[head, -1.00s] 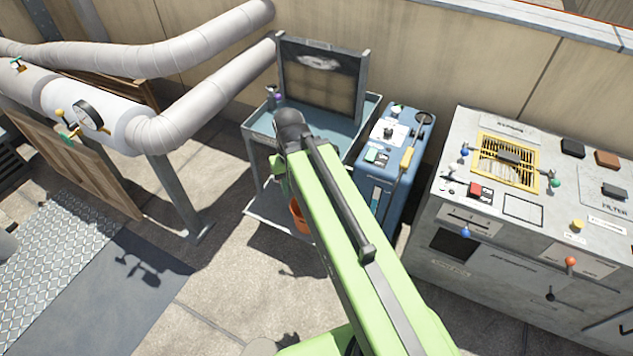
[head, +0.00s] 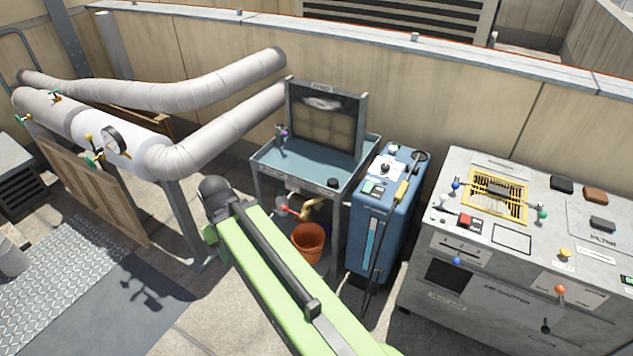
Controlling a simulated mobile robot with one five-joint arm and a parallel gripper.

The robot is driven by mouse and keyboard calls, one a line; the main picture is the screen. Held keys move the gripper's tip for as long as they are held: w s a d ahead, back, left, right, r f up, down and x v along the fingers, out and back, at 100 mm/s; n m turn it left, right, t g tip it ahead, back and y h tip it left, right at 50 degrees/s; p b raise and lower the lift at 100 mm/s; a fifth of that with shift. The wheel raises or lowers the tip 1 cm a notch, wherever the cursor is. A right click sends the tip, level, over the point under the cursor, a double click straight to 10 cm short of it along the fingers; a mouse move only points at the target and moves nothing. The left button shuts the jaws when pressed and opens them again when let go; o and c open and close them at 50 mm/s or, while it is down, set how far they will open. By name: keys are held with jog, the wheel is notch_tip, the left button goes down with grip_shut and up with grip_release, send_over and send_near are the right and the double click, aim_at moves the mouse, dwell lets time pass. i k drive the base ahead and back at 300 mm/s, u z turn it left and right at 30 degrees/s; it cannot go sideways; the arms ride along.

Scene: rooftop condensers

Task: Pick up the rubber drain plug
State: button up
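A small black round piece (head: 332,183), which looks like the rubber drain plug, lies at the front right of the blue-grey basin table (head: 290,165). No hand or gripper touches it. My green arm reaches from the bottom edge up to a dark joint left of the basin table. My gripper is not visible; it is hidden beyond that joint or out of the picture.
An orange bucket (head: 308,241) and a red-handled valve (head: 283,209) are under the basin table. A blue machine (head: 380,222) stands close on its right, then a grey control cabinet (head: 480,270). Wrapped pipes (head: 215,122) run on the left.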

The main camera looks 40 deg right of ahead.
aim_at(334, 183)
jog(key=u, duration=0.15)
jog(key=i, duration=1.8)
jog(key=z, duration=0.55)
